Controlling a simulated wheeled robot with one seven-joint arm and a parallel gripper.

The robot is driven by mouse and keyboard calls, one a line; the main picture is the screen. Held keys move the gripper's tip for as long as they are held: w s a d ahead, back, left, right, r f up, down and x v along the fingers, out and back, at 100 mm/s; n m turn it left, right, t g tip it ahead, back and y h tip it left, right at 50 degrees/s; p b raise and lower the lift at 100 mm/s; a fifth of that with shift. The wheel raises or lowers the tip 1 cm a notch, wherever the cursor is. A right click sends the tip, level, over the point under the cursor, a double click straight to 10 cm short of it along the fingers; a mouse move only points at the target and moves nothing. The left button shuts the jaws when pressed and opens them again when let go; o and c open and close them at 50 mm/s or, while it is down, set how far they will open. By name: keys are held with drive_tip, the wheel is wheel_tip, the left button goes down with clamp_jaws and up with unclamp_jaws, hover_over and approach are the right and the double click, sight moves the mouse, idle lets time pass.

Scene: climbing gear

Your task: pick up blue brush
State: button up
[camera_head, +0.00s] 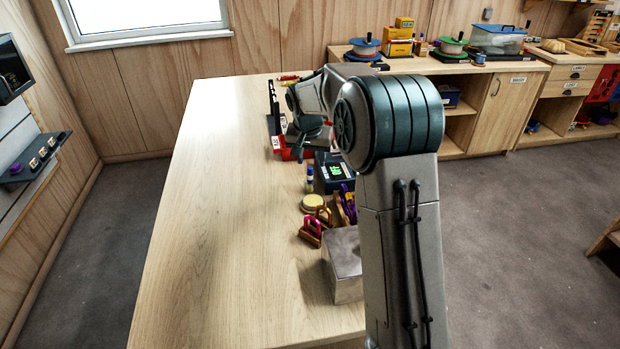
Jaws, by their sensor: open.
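I cannot make out a blue brush with certainty. A small upright item with a blue part (310,178) stands on the wooden table, beside a dark box with a green display. A wooden holder with purple and yellow items (346,205) stands nearer, partly hidden behind my arm. My gripper (299,151) is small and partly hidden in the view, above the table's right side by a red item. It is open, and I see nothing held in it.
The table's (225,200) left and middle are bare. Along its right edge stand the dark box (333,172), a round yellow-lidded tin (312,203), carabiners (310,232) and a metal box (345,262). My arm hides part of this edge. A cabinet (500,95) stands behind.

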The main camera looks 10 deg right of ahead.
sight(310, 168)
drive_tip(key=shift+a+p+x, duration=0.15)
drive_tip(key=shift+p+x, duration=0.3)
drive_tip(key=shift+x, duration=1.15)
drive_tip(key=shift+a+p+x, duration=0.2)
drive_tip(key=shift+p+x, duration=0.25)
drive_tip(key=shift+x, duration=1.2)
drive_tip(key=shift+w, duration=0.1)
clamp_jaws()
